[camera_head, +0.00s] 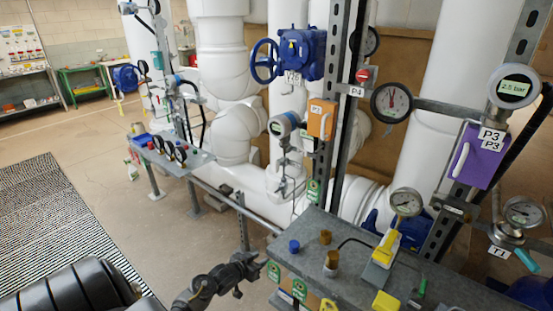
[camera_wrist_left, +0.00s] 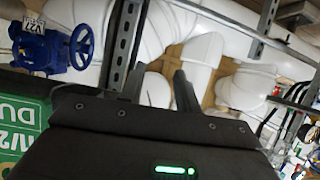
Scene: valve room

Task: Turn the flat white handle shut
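My left gripper (camera_head: 252,277) is black and reaches in from the bottom, just left of the bench's left end. In the left wrist view its two fingers (camera_wrist_left: 160,88) stand apart with nothing visible between them. My right gripper is not in view.
Brass and blue knobs (camera_head: 326,237) stand on the bench. A round gauge (camera_head: 391,102) and an upright steel post (camera_head: 333,100) rise behind it.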

